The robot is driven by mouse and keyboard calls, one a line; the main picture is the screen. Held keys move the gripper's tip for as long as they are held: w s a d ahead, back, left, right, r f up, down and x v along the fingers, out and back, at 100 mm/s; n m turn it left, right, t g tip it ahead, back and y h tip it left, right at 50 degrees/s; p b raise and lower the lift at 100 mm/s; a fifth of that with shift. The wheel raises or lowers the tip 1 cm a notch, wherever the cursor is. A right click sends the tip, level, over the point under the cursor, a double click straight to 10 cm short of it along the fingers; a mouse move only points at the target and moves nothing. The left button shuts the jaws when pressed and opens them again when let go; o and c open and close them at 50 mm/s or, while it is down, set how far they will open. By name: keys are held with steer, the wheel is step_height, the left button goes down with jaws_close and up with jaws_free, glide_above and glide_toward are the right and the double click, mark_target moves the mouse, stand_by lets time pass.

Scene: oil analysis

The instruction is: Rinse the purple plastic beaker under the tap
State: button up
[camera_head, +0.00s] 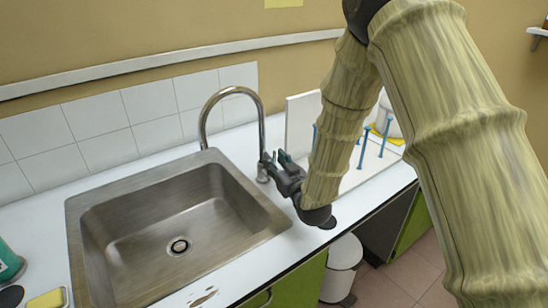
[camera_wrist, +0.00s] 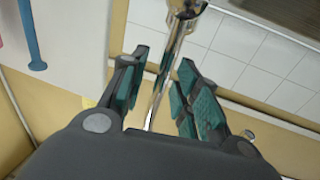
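My gripper (camera_head: 275,160) is beside the base of the chrome tap (camera_head: 258,110), on the tap's right side. In the wrist view my gripper (camera_wrist: 163,62) is open, with its teal-padded fingers apart. The tap's chrome metal (camera_wrist: 183,22) shows beyond and between the fingers; I cannot tell whether they touch it. The tap's spout arches left over the steel sink (camera_head: 140,205). The sink basin is empty, with a round drain (camera_head: 178,246) at its bottom. No water shows from the spout. The purple plastic beaker does not show in either view.
A white rack with blue pegs (camera_head: 363,150) stands right of the tap, partly behind my arm. A green bottle (camera_head: 8,262) and a yellow sponge (camera_head: 46,299) are at the lower left. A white bin (camera_head: 342,262) stands on the floor. The counter (camera_head: 250,262) before the sink is mostly clear.

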steer(key=shift+w+a, duration=0.3)
steer(key=shift+w, duration=0.2)
jaws_close()
